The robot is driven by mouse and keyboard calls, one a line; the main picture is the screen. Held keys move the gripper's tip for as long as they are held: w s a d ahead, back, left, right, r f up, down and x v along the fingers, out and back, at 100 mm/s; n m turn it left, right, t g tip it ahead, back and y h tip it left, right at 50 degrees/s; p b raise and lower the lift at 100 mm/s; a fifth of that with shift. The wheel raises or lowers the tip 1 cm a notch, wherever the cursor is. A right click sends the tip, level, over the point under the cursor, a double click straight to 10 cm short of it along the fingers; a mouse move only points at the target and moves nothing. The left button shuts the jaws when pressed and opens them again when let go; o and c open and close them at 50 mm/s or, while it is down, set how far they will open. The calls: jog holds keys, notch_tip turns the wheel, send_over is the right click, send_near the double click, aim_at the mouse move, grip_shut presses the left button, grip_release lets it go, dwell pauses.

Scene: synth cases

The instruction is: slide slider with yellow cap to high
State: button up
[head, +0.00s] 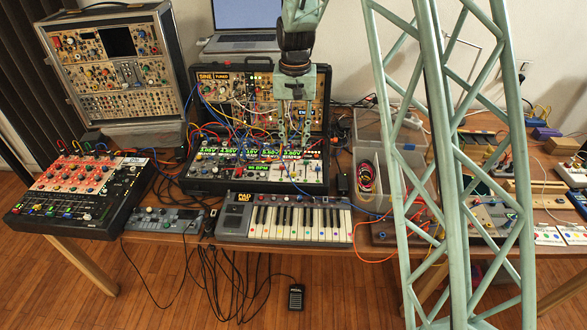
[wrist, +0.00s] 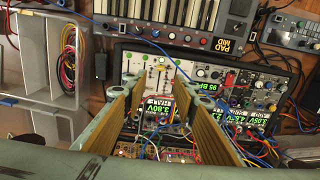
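A pale slider panel (wrist: 158,76) with several small sliders shows between my fingertips in the wrist view. In the head view it lies on the lower, flat half of the open modular synth case (head: 194,180), partly behind my gripper. The slider caps are too small for me to tell surely which one is yellow. My gripper (head: 292,138) points down over this lower half, fingers apart. In the wrist view my gripper (wrist: 159,74) is open with nothing between its fingers, and its tips are over or close to the panel; I cannot tell whether they touch anything.
Patch cables (head: 222,128) cross the case around my gripper. A clear bin (head: 385,130) stands at the right. Green display modules (wrist: 158,109) lie close to my fingers.

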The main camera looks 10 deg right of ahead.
aim_at(293, 173)
jog(key=shift+w+f, duration=0.35)
jog(key=shift+f, duration=0.25)
jog(key=shift+w+f, duration=0.3)
jog(key=shift+f, duration=0.3)
jog(key=shift+f, duration=0.15)
jog(key=shift+f+b, duration=0.5)
jog(key=shift+f, duration=6.25)
jog(key=shift+c, duration=0.6)
grip_shut()
